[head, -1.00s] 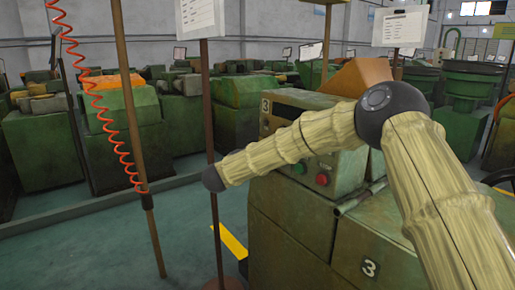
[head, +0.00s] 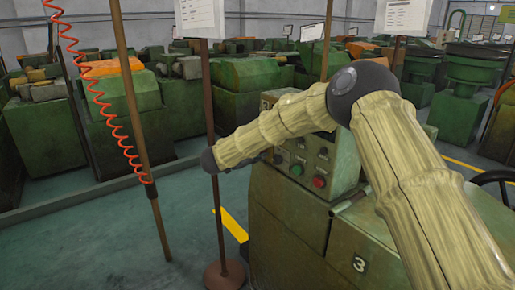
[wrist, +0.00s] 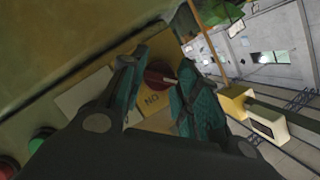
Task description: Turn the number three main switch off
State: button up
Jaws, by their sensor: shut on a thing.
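The machine marked three (head: 360,264) stands at the right in the head view, with its control panel (head: 318,158) behind my arm. In the wrist view, a dark red switch knob (wrist: 156,78) with a pale pointer mark sits on a yellow plate (wrist: 152,104). Part of the plate's lettering shows, reading "NO". My gripper (wrist: 162,70) is shut on this knob, a green finger pad on either side. The pads hide part of the knob and plate. My gripper and the knob are hidden in the head view.
A green button (head: 297,170) and a red button (head: 319,182) are on the panel. A post on a round base (head: 225,275) stands left of the machine, and a pole (head: 140,130) with a red coiled hose (head: 108,110) farther left. Floor is open at lower left.

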dwell(0.3)
jog(key=o, duration=1)
jog(key=shift+s+a, duration=0.1)
jog(key=v, duration=1.1)
jog(key=shift+s+a+r, duration=0.2)
jog(key=shift+a, duration=0.05)
